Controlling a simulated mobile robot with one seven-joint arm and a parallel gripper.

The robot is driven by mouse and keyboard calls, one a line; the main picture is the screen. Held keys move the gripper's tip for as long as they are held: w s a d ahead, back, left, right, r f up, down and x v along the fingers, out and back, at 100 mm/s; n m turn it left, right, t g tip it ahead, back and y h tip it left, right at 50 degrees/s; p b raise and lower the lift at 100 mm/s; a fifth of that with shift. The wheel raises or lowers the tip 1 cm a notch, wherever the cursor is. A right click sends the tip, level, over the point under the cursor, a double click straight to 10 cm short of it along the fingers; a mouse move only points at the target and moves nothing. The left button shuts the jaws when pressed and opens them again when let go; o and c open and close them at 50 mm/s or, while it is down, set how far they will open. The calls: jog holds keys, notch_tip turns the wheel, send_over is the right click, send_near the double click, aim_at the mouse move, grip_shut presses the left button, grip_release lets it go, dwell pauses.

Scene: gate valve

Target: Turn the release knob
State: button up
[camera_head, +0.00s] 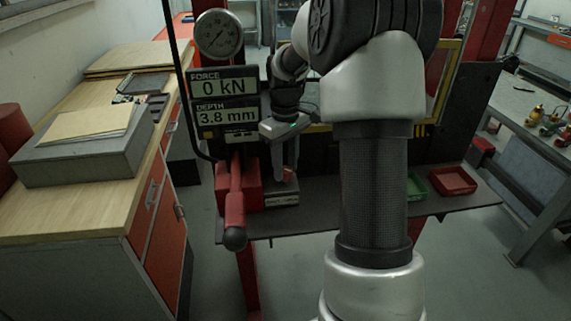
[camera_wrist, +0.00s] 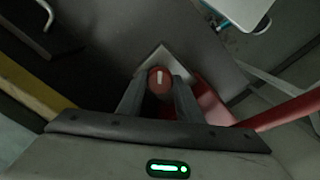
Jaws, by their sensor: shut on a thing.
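The release knob (camera_wrist: 160,79) is a small round red knob with a white line on its face. In the wrist view it sits between the two fingers of my gripper (camera_wrist: 159,88), and the line runs nearly up and down. My gripper is shut on it. In the head view my gripper (camera_head: 286,167) points down beside the red lever, and a bit of the red knob (camera_head: 289,175) shows at the fingertips. Most of the knob is hidden there by the fingers.
A red lever (camera_head: 235,205) stands left of the gripper and juts forward. A round gauge (camera_head: 219,34) and displays reading 0 kN (camera_head: 224,83) and 3.8 mm (camera_head: 227,117) are above it. Green (camera_head: 416,186) and red (camera_head: 453,180) trays lie right on the dark shelf (camera_head: 330,215). A wooden bench (camera_head: 75,195) stands left.

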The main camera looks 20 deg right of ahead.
aim_at(285, 170)
dwell(0.3)
jog(key=o, duration=1)
jog(key=shift+o, duration=0.2)
notch_tip(285, 170, up, 12)
